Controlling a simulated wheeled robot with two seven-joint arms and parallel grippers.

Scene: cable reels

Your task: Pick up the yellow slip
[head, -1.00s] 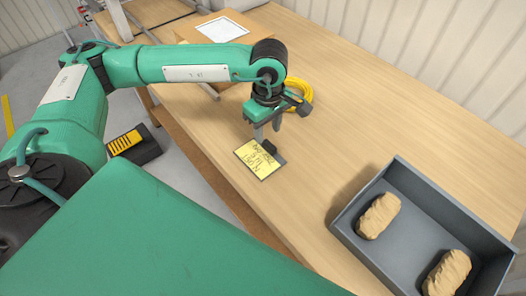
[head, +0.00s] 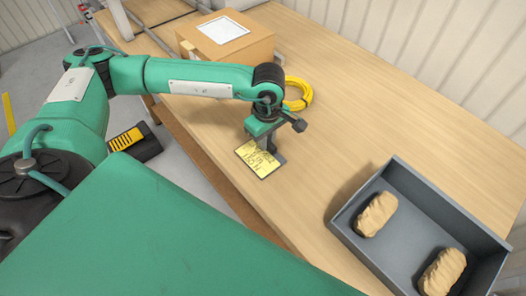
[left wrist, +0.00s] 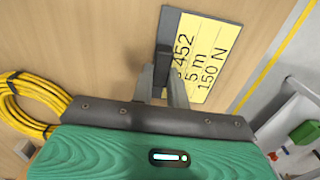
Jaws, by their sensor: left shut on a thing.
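The yellow slip (head: 258,160) lies near the table's front edge, with handwritten-style black text and a dark clip or bar along one side. The fingertips' exact contact is partly hidden. My right gripper is not in view.
A yellow cable coil (head: 300,95) lies behind the left gripper. A cardboard box (head: 225,42) with a white label stands at the back. A grey tray (head: 420,195) at right holds two brown wrapped bundles (head: 376,214). Table between coil and tray is clear.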

